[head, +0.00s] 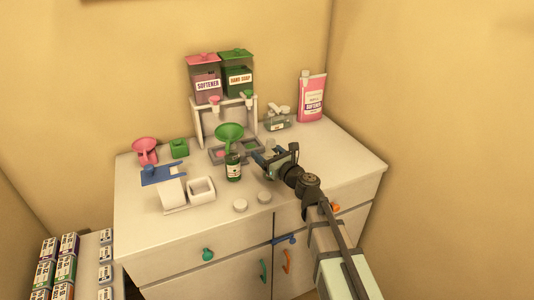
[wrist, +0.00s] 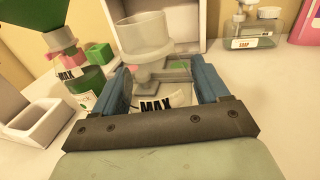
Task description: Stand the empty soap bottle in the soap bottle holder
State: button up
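My gripper (head: 272,160) is low over the counter, right of a green bottle (head: 233,172) with a green funnel (head: 229,132) above it. In the wrist view its two blue fingers (wrist: 160,88) are wide apart, on either side of a clear bottle with a MAX label (wrist: 155,105). A pale cup-shaped top (wrist: 146,36) rises above this bottle. The dark palm bar hides its lower part, and I cannot tell whether the fingers press on it. A white open-topped box (head: 202,188), possibly the bottle holder, stands left of the green bottle. It also shows in the wrist view (wrist: 35,128).
A dispenser stand (head: 198,125) with pink softener and green hand soap tanks is at the back. A clear soap bottle (head: 278,122) and a pink softener jug (head: 311,98) stand at back right. Two white round caps (head: 240,205) lie in front. The right counter is clear.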

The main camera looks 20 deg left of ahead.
jog(key=shift+o, duration=1.1)
jog(key=shift+s+d+r, duration=0.1)
jog(key=shift+s+d, duration=0.1)
jog(key=shift+d, duration=0.05)
jog(key=v, duration=1)
jog(key=shift+s+d, duration=0.4)
jog(key=shift+d, duration=0.2)
